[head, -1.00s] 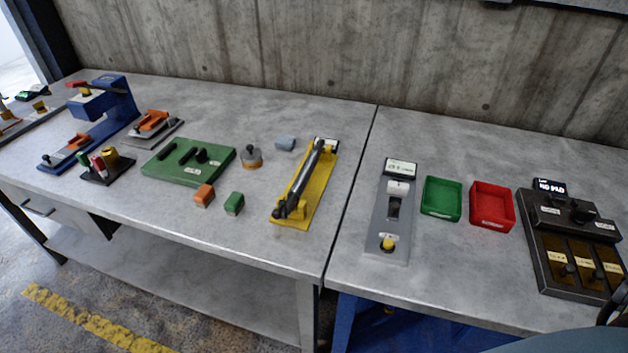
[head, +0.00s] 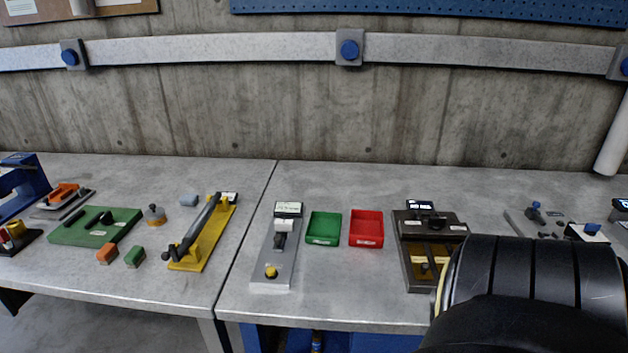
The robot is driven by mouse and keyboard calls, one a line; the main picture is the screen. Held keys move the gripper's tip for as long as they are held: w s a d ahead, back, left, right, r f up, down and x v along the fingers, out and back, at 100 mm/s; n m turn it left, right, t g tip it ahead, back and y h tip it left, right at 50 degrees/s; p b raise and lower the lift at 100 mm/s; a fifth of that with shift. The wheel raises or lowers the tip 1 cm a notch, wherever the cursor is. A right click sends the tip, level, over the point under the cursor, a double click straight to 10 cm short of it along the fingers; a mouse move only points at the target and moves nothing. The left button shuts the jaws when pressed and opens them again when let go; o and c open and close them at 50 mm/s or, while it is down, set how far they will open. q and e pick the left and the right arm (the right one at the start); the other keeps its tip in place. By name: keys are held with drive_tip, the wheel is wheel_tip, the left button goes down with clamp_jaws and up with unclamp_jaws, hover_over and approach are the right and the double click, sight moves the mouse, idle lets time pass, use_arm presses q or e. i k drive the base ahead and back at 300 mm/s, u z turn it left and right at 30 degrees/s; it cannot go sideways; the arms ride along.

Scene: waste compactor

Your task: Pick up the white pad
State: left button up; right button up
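No loose thing in the head view is clearly the white pad. A small white block (head: 288,224) sits on the upper part of an upright grey device (head: 262,255), just below its display. At the far right a small whitish piece (head: 591,230) lies among blue and dark parts, too small to make out. A dark device (head: 409,261) with brown slots and a small lit display stands right of centre, partly hidden by a large black rounded shape, which looks like part of my arm. Neither of my grippers shows.
A green tray (head: 323,243) and a red tray (head: 366,241) look empty. The back of the right table is clear.

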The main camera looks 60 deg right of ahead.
sight(281, 225)
drive_tip(key=z, duration=1)
